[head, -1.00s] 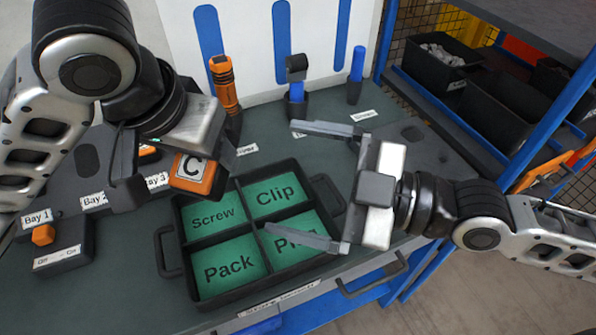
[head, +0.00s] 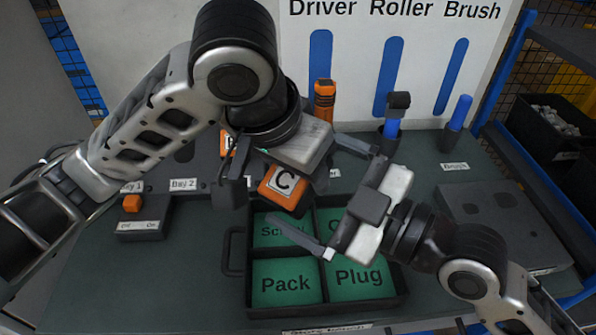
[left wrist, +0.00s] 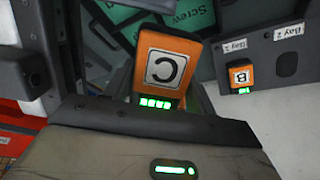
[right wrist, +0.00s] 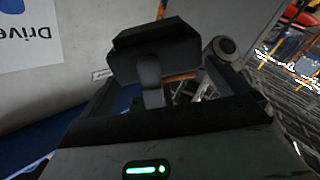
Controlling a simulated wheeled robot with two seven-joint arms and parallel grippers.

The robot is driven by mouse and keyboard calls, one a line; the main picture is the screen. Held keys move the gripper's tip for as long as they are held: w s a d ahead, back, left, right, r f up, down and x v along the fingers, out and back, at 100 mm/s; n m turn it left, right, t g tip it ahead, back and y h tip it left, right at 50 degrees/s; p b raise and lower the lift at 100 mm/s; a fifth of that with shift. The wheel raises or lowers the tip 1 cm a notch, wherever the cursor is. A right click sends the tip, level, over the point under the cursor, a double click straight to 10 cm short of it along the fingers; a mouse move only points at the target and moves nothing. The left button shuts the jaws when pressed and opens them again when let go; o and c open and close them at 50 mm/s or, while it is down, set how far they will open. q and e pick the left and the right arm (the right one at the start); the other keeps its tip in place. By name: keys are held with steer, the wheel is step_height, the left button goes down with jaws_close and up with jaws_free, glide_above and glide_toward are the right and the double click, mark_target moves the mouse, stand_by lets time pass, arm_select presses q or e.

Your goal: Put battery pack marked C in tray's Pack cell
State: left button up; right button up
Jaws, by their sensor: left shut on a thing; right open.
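My left gripper (head: 280,188) is shut on the orange battery pack marked C (head: 285,186). It holds the pack above the back edge of the tray, near the Screw cell. In the left wrist view the pack (left wrist: 166,68) shows its C label and green lights. The black tray (head: 249,296) has green-floored cells. The Pack cell (head: 285,283) is front left and empty. My right gripper (head: 304,178) is open, its fingers spread over the tray's back part, close to the held pack in the picture. It partly hides the Screw and Clip cells.
The driver (head: 324,99), roller (head: 395,113) and brush (head: 457,122) stand at the back.

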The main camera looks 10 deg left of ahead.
steer(key=shift+x, duration=1.1)
steer(key=c, duration=0.8)
arm_select(q)
steer(key=o, duration=1)
arm_select(e)
steer(key=shift+r, duration=0.1)
steer(key=shift+c, duration=1.4)
arm_select(q)
steer(key=o, duration=0.5)
steer(key=shift+r, duration=0.15)
